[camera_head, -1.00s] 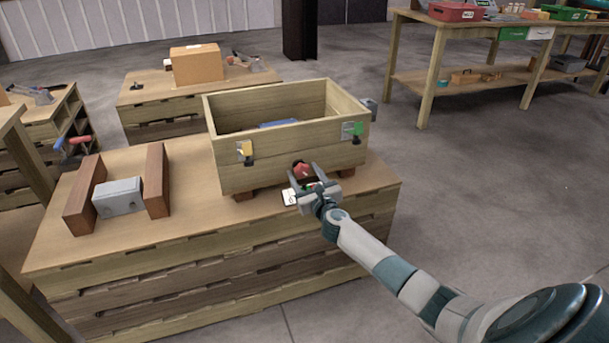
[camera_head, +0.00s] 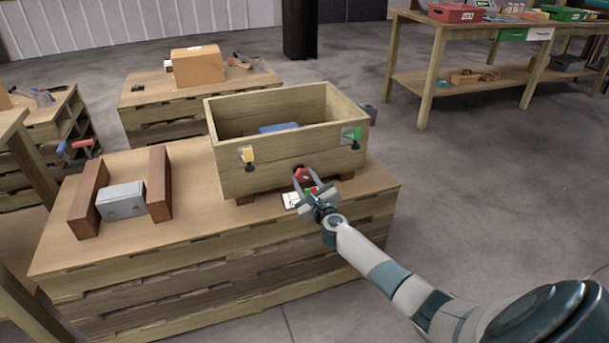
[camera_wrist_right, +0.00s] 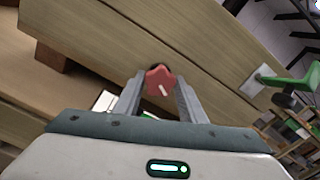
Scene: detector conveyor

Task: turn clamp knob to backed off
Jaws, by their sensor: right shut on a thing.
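The clamp knob is a red lobed knob (camera_head: 302,174) with a white mark, low on the front wall of the wooden crate (camera_head: 232,177). It also shows in the right wrist view (camera_wrist_right: 159,80), between the two fingers, its white mark slanting down to the right. My right gripper (camera_head: 307,178) is shut on the knob, one finger on each side, and it is rolled relative to the crate. A white card (camera_head: 290,201) with red and green marks lies under the gripper, partly hidden. My left gripper is not in view.
The crate carries a yellow latch (camera_head: 247,154) and a green latch (camera_head: 354,135) on its front, with a blue thing (camera_head: 278,127) inside. A grey metal block (camera_head: 122,201) sits between two brown wooden blocks on the bench's left side. Bench top between them is clear.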

